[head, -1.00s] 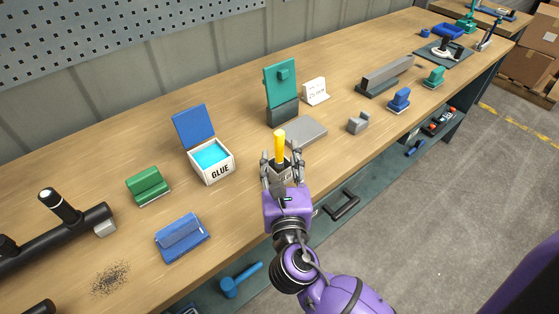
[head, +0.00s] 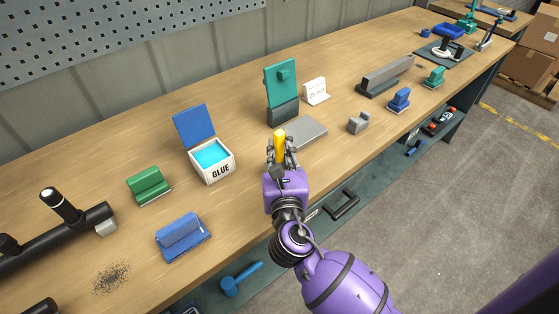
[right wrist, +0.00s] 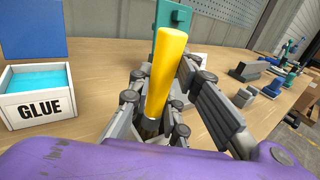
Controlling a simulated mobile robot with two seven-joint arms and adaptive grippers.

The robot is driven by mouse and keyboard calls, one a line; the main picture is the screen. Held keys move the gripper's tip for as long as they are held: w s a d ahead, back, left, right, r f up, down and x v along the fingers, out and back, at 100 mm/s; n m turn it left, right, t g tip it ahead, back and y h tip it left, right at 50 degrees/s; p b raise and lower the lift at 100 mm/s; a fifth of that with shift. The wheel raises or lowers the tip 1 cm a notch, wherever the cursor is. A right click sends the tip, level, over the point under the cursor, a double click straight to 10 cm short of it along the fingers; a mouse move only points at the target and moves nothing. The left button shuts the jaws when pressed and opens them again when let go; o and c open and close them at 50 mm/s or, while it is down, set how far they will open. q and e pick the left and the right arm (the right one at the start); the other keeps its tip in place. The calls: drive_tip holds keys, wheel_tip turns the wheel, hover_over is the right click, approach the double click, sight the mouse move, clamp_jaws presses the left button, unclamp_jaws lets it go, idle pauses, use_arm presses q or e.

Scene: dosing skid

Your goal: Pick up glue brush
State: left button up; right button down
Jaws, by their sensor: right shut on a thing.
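The glue brush (head: 280,142) has a yellow handle. It stands roughly upright near the front edge of the bench. My right gripper (head: 282,152) is shut on it. In the right wrist view, the yellow handle (right wrist: 166,72) rises between the fingers, tilted slightly to the right. The brush's lower end is hidden by the fingers and my wrist, so I cannot tell whether it touches anything below. The open white box marked GLUE (head: 219,171), with blue contents and a raised blue lid, stands left of the gripper. My left gripper is not in view.
A flat grey block (head: 306,131) lies just behind and right of the gripper. A teal and dark grey stand (head: 282,92) and a white sign (head: 315,91) are behind it. Green (head: 149,187) and blue (head: 183,236) pieces lie left. Bench between box and stand is clear.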

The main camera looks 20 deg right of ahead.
sight(279, 132)
wheel_tip(279, 132, up, 10)
drive_tip(key=p, duration=0.2)
drive_tip(key=shift+f+p, duration=0.25)
drive_tip(key=shift+p, duration=0.1)
drive_tip(key=shift+r, duration=0.25)
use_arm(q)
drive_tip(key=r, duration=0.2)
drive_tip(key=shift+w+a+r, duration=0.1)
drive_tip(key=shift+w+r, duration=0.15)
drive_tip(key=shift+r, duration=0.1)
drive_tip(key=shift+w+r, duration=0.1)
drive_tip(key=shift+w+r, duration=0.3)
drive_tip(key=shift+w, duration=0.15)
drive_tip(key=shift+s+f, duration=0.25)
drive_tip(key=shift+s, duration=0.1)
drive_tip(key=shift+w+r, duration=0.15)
